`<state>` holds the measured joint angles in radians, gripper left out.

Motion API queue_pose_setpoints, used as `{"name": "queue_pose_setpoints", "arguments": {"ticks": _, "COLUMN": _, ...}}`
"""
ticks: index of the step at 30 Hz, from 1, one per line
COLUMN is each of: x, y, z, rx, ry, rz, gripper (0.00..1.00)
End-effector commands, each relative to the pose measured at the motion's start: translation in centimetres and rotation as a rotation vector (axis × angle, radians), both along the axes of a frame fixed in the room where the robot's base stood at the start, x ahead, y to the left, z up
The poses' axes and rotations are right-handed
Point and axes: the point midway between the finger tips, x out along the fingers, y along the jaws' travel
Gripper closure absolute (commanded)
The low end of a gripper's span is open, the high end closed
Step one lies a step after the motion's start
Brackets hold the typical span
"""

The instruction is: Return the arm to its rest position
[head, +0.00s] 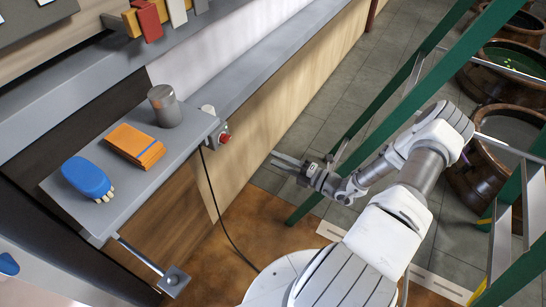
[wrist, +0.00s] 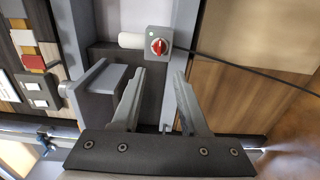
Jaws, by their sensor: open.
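My gripper (head: 287,160) is open and empty in the head view. It points left, toward the wood-panelled counter side, and is held in the air above the floor. In the wrist view my gripper (wrist: 160,85) shows its two grey fingers spread apart with nothing between them. My arm reaches up from the lower middle of the head view, bends at the upper right, and comes back left to the gripper.
A green frame (head: 372,125) and brown jars (head: 480,175) stand right.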

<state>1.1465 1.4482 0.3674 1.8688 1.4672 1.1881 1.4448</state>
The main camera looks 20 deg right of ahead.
Motion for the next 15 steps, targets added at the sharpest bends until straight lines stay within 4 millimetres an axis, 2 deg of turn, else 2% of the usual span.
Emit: {"name": "queue_pose_setpoints", "arguments": {"ticks": 15, "x": 0.04, "y": 0.2, "z": 0.35, "rx": -0.019, "ry": -0.008, "rz": 0.015, "gripper": 0.56}}
